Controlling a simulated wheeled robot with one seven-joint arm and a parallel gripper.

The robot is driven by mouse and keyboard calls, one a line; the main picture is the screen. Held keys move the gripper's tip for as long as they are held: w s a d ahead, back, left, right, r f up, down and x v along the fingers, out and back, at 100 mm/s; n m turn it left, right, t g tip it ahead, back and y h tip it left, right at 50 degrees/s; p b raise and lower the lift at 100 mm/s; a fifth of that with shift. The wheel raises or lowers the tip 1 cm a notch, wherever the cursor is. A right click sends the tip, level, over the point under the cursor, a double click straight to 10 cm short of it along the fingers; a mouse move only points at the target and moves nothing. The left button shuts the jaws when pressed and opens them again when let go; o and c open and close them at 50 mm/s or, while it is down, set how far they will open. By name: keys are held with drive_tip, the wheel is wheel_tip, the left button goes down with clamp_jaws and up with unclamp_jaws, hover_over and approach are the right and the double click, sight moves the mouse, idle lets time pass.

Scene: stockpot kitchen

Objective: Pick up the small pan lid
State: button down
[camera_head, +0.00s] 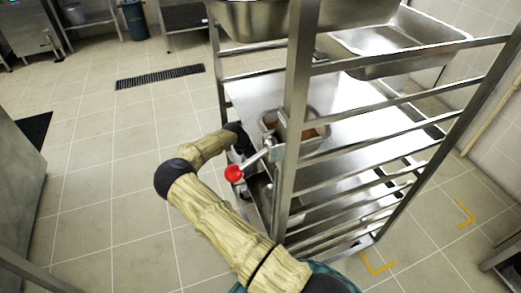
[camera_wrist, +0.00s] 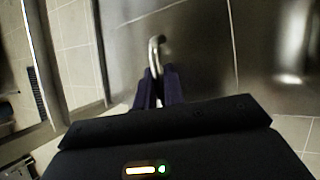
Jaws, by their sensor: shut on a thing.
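In the wrist view, the small pan lid (camera_wrist: 156,50) shows a curved metal handle standing up from a shiny steel surface. The dark purple fingers of my gripper (camera_wrist: 158,86) are closed around this handle. The lid's outer edges are hard to tell from the steel around it. In the head view, my arm reaches to the left side of a steel rack.
The steel rack (camera_head: 294,130) has an upright post and several side rails close to my arm. A lever with a red knob (camera_head: 233,173) juts out from it. A small pan (camera_head: 312,133) with brown contents sits on the shelf.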

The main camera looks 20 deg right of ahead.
drive_tip(key=a+p, duration=0.1)
drive_tip(key=a, duration=1.3)
drive_tip(key=shift+a, duration=0.2)
drive_tip(key=shift+r, duration=0.1)
drive_tip(key=s+a+r+p, duration=0.2)
drive_tip(key=a+r+p, duration=0.2)
drive_tip(key=r+p, duration=1.1)
drive_tip(key=s+a+r+m+p, duration=0.1)
drive_tip(key=a+r+p, duration=0.4)
drive_tip(key=r+p, duration=1.1)
drive_tip(key=s+a+r+m+g+p, duration=0.1)
drive_tip(key=s+a+r+p, duration=0.3)
drive_tip(key=r+p, duration=1.1)
drive_tip(key=shift+w+p+v, duration=0.25)
drive_tip(key=shift+p+v, duration=0.15)
drive_tip(key=shift+v, duration=0.8)
drive_tip(key=shift+w+d+r, duration=0.1)
drive_tip(key=shift+w, duration=0.05)
